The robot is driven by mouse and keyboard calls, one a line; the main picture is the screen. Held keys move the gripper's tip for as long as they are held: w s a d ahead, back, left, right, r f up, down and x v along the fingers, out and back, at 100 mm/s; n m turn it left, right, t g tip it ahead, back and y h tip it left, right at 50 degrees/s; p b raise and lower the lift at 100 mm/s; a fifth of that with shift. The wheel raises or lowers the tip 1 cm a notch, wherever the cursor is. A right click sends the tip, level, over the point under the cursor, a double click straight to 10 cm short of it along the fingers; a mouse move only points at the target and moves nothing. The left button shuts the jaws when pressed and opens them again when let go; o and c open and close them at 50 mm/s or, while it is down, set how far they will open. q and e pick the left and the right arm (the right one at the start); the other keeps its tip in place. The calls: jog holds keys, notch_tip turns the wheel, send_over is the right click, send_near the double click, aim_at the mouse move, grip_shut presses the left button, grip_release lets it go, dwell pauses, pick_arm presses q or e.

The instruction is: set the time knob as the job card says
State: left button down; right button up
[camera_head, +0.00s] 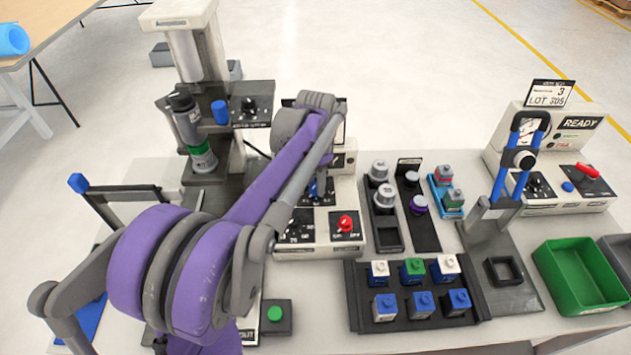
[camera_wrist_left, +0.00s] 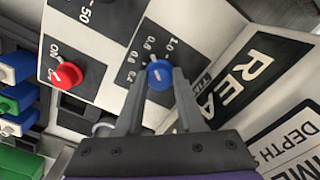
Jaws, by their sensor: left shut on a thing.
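In the left wrist view, my left gripper (camera_wrist_left: 158,88) is shut on a small blue knob (camera_wrist_left: 158,74) with a pale pointer line. The knob sits on a black dial plate (camera_wrist_left: 135,72) with printed numbers including 0.4, 0.6, 0.8 and 1.0. The exact pointer setting is hard to read. A white card (camera_wrist_left: 295,140) with "TIME" and "DEPTH" shows partly at the lower right, its values cut off. In the head view my left arm covers most of the control box (camera_head: 290,251) and the gripper; a bit of the blue knob (camera_head: 315,188) shows.
A red ON/OFF knob (camera_head: 346,223) is close to the gripper on the same box, also in the wrist view (camera_wrist_left: 66,75). A press (camera_head: 186,45) stands behind left. A rack of capped blocks (camera_head: 362,318) and a green bin (camera_head: 560,285) are to the right.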

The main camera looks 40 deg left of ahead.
aim_at(315, 185)
pick_arm(q)
jog(key=shift+m, duration=0.3)
jog(key=c, duration=0.5)
grip_release()
jog(key=shift+r, duration=0.1)
notch_tip(315, 185, up, 11)
jog(key=shift+f+p, duration=0.2)
jog(key=shift+p, duration=0.15)
